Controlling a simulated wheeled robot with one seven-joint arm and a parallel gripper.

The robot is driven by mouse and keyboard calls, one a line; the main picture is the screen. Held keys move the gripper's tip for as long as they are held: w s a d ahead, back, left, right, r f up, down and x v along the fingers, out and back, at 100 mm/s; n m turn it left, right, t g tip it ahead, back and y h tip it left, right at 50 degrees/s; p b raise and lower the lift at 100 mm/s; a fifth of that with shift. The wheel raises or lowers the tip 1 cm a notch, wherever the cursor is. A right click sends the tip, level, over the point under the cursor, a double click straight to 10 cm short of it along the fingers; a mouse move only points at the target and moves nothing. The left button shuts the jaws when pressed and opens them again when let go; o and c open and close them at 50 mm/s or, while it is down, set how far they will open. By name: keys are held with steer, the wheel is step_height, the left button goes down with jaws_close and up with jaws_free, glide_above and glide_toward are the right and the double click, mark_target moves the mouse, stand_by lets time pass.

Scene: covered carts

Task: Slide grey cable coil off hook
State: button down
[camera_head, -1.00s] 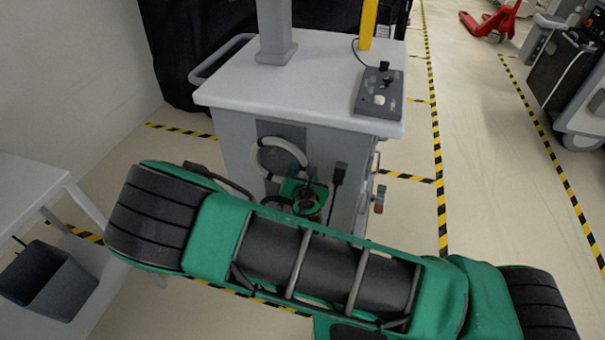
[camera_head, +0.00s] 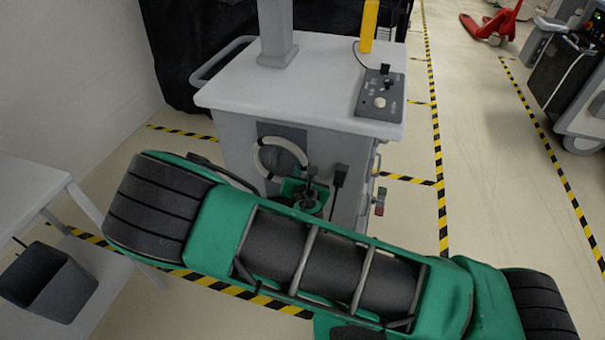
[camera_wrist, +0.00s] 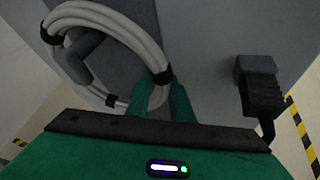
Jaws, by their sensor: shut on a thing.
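The grey cable coil (camera_head: 257,158) is a pale ring with black ties on the front of the cart, against a dark panel. In the wrist view the coil (camera_wrist: 118,22) fills the upper left, and a grey hook (camera_wrist: 84,50) passes through its loop, so the coil still hangs around it. My gripper (camera_head: 309,178) is at the coil's lower right side. In the wrist view my green gripper (camera_wrist: 164,97) is shut on the right side of the coil, near a black tie. The exact contact is partly hidden.
The grey cart (camera_head: 235,95) carries a control box (camera_head: 380,94) on top. A black plug with a cable (camera_wrist: 258,85) hangs right of my gripper. A white table (camera_head: 25,185) and a dark bin (camera_head: 48,282) stand at the left. Open floor lies to the right.

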steer(key=s+a, duration=0.3)
steer(key=s, duration=0.6)
steer(key=shift+s+a+r, duration=0.15)
steer(key=shift+s+a, duration=0.05)
stand_by(1.2)
steer(key=shift+d, duration=0.1)
